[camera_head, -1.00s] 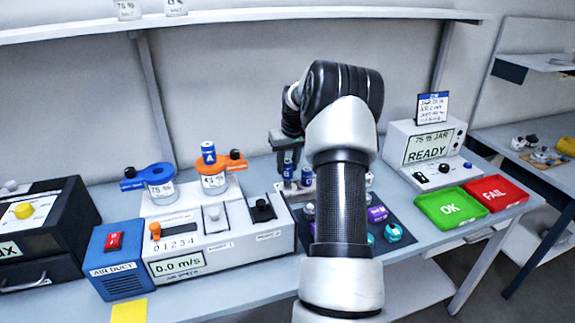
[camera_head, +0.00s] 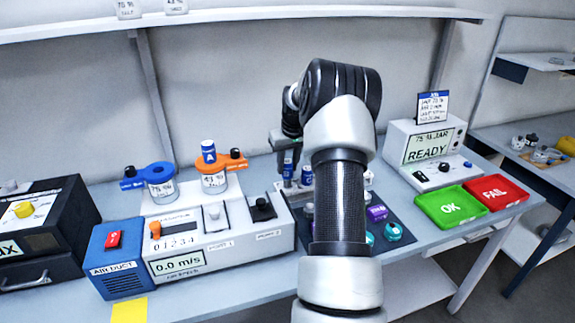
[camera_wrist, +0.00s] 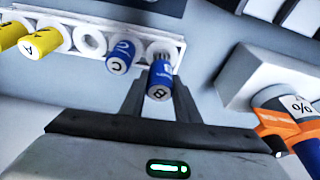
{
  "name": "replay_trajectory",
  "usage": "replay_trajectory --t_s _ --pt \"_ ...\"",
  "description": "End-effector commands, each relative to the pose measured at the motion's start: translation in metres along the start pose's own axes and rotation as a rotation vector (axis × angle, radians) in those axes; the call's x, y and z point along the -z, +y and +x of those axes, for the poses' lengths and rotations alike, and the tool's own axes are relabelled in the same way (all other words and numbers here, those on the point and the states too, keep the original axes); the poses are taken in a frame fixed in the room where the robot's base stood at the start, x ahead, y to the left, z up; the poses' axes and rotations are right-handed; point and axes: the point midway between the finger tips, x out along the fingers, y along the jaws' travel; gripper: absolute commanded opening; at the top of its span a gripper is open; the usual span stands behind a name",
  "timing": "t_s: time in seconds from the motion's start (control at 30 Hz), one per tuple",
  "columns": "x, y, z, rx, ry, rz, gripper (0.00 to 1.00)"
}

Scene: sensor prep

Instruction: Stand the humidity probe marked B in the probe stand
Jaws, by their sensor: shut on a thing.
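The blue humidity probe marked B (camera_wrist: 160,80) is between the fingers of my gripper (camera_wrist: 158,105), its marked cap facing the wrist camera. My gripper (camera_head: 288,170) is shut on it. Its far end overlaps the end ring of the white probe stand (camera_wrist: 88,41); I cannot tell how deep it sits in that ring. A blue probe marked C (camera_wrist: 121,56) stands in the neighbouring place. An empty ring lies beyond C, then yellow probes (camera_wrist: 42,42), one marked A. In the head view my arm hides most of the stand.
An orange-collared jar (camera_head: 214,182) with a blue probe A and a blue-collared jar (camera_head: 162,190) stand on the white instrument (camera_head: 180,225), left of my gripper. The green OK tray (camera_head: 450,208) and red FAIL tray (camera_head: 495,192) lie right. Purple and teal pieces lie on a dark mat.

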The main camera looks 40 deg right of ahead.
Motion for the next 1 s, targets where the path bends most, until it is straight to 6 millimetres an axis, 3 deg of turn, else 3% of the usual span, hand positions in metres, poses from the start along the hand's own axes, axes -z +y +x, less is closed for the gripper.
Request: replay_trajectory --t_s 1.0 --pt "-0.0017 0.0005 0.0059 -0.001 0.0 0.0 0.0"
